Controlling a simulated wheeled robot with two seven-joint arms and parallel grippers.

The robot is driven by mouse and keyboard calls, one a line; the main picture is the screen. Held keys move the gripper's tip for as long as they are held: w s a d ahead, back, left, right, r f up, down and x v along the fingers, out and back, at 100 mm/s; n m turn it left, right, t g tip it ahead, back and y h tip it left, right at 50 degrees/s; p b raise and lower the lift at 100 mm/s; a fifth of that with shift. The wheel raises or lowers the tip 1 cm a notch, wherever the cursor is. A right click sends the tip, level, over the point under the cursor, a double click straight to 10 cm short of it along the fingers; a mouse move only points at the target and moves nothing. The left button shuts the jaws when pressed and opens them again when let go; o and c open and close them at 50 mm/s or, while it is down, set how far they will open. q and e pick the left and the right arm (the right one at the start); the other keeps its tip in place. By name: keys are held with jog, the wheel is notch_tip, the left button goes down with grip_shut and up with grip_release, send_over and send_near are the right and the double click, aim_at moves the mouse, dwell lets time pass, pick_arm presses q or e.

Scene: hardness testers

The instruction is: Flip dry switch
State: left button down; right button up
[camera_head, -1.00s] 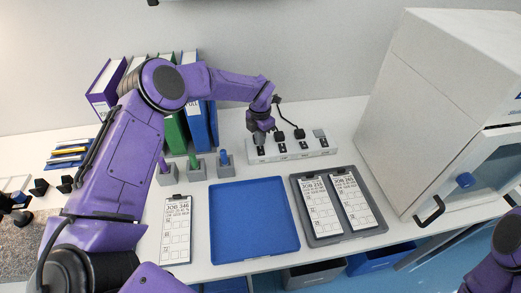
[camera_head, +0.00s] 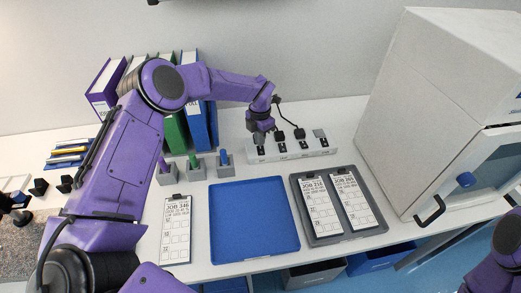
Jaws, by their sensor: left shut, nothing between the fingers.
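A white power strip (camera_head: 292,150) with several black switches and plugs lies along the back of the counter. My left gripper (camera_head: 259,143) is shut and empty, pointing down at the left end of the strip. Its fingertips are at or just above the leftmost switch; whether they touch it I cannot tell. The labels on the strip are too small to read, so I cannot tell which switch is the dry one. Only a purple part of my right arm shows at the lower right; its gripper is not in view.
A blue tray (camera_head: 254,220) lies at the front centre, with a clipboard (camera_head: 176,230) left of it and a grey tray (camera_head: 349,237) with two job cards right of it. Binders (camera_head: 197,120) stand behind several grey marker holders (camera_head: 196,169). A large white cabinet (camera_head: 430,100) stands at right.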

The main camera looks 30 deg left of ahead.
pick_arm(q)
jog(key=shift+f+b, duration=0.85)
jog(key=shift+f, duration=0.2)
jog(key=shift+r+p, duration=0.65)
jog(key=shift+r, duration=0.3)
notch_tip(320, 180, up, 2)
jog(key=shift+r+p, duration=0.25)
jog(key=shift+p, duration=0.45)
jog(key=shift+r+p, duration=0.75)
jog(key=shift+r, duration=0.6)
